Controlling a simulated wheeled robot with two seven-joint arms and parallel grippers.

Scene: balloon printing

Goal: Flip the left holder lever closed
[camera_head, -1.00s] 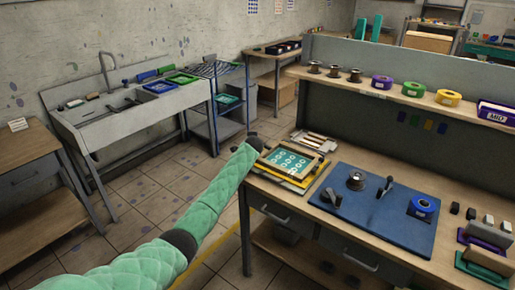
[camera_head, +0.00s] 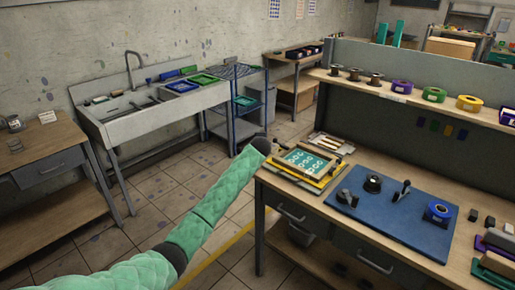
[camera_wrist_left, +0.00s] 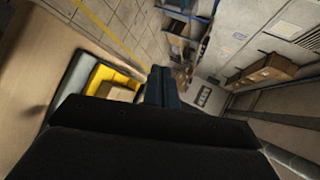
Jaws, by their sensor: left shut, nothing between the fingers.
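A blue mat (camera_head: 398,222) on the workbench carries a small grey lever piece (camera_head: 346,198) at its left. A black lever (camera_head: 402,190) with a raised handle stands farther right, with a round dark piece (camera_head: 373,184) between them. I cannot tell for sure which of these is the left holder lever. My left arm reaches in from the left and ends beside the bench's left end, left of the printing frame and away from the levers. My left gripper (camera_wrist_left: 166,84) shows its dark fingers together and empty in the left wrist view. My right gripper is out of view.
The teal printing frame (camera_head: 308,158) lies on a yellow base (camera_head: 283,174) at the bench's left end. A blue roll (camera_head: 438,212) sits on the mat's right. A shelf (camera_head: 415,98) with tape rolls runs behind. Open floor lies left, before the sink (camera_head: 150,110).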

